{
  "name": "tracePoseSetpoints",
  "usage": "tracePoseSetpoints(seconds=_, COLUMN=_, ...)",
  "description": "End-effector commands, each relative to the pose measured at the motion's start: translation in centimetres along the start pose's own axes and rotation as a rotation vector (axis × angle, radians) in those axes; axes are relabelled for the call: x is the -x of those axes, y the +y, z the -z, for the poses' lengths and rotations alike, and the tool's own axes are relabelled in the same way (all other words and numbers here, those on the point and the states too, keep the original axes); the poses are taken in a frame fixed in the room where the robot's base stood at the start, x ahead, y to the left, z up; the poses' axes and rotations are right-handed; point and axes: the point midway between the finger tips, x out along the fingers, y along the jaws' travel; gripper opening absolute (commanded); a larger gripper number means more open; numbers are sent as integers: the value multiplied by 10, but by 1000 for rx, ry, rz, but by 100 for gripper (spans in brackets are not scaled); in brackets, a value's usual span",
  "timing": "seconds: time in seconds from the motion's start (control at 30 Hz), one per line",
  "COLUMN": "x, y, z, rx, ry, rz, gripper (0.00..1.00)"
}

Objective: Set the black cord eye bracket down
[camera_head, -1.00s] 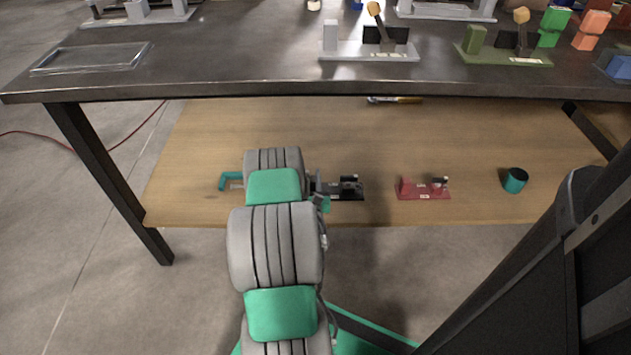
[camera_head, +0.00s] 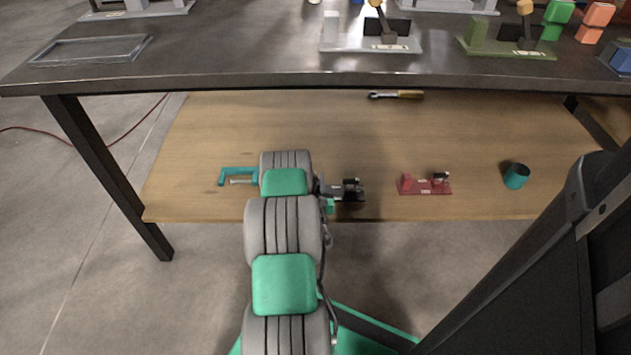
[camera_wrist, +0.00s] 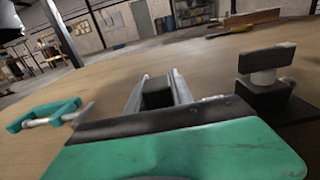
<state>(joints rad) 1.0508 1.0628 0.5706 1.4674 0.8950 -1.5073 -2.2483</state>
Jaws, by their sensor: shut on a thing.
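The black cord eye bracket (camera_head: 350,191) is at the wooden lower shelf, just right of my arm in the head view; I cannot tell if its base fully touches the shelf. In the wrist view its post with a flat dark top (camera_wrist: 265,80) stands at the right, and its dark upright block (camera_wrist: 157,94) is between the fingers. My gripper (camera_wrist: 158,90) is shut on that block. In the head view my arm hides most of the gripper and the left end of the bracket.
On the lower shelf (camera_head: 240,120), a turquoise clamp (camera_head: 222,176) lies left, a red bracket (camera_head: 425,186) and turquoise cup (camera_head: 516,176) stand right, and a yellow-handled tool (camera_head: 398,95) lies behind. The dark tabletop (camera_head: 230,65) overhangs the shelf.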

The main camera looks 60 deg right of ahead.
Motion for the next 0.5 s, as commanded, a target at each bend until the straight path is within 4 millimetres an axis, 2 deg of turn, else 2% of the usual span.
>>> tracePoseSetpoints(seconds=0.5, x=0, y=0, z=15, rx=-1, ry=3, rz=2, gripper=0)
